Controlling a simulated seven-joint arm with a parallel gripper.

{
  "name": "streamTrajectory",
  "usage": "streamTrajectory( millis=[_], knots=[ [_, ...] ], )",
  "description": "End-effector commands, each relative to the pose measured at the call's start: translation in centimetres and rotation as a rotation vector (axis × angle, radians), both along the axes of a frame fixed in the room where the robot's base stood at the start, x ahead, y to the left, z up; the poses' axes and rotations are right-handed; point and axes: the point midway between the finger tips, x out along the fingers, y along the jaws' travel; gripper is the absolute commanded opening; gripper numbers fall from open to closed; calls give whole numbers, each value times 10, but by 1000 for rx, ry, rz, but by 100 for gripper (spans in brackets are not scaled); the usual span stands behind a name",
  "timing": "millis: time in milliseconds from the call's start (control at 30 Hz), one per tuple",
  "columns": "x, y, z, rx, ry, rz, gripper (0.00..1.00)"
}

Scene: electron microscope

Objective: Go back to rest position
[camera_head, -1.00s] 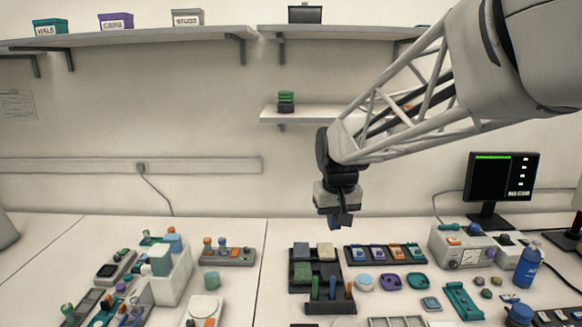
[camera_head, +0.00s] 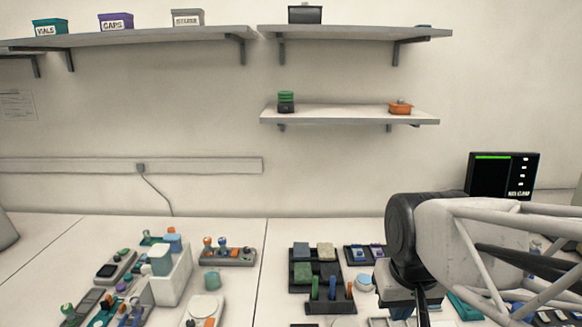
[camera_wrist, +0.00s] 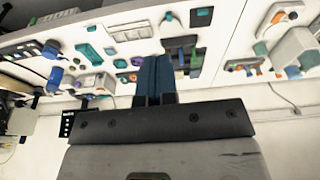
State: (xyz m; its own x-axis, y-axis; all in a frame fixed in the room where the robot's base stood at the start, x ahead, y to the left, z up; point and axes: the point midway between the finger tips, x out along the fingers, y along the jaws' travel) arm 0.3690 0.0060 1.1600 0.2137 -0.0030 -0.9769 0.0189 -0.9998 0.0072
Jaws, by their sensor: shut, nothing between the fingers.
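My gripper (camera_head: 423,306) is at the lower right of the head view, in front of the right part of the bench. Its fingers run down toward the bottom edge of that view. In the wrist view the two blue-grey fingers (camera_wrist: 154,78) lie side by side, closed, with nothing between them. My arm hides part of the bench equipment on the right in the head view.
A dark tray (camera_head: 292,280) with square blocks stands left of my gripper. A white rack (camera_head: 172,282) and a knob panel (camera_head: 228,257) are further left. A monitor (camera_head: 503,175) stands behind my arm. Wall shelves (camera_head: 350,115) are above.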

Motion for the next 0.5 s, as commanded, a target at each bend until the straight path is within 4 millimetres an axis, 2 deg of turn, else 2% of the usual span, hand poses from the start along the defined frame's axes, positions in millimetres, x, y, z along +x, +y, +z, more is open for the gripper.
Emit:
streamTrajectory(
  millis=[33, 200, 333, 500],
  knots=[
    [-11, -2, -3, 0, -5, -8, 0],
    [-38, -8, -15, 1, -12, -28, 0],
    [-50, -10, -20, 1, -16, -37, 0],
    [-54, -10, -22, 2, -17, -39, 0]
  ],
)
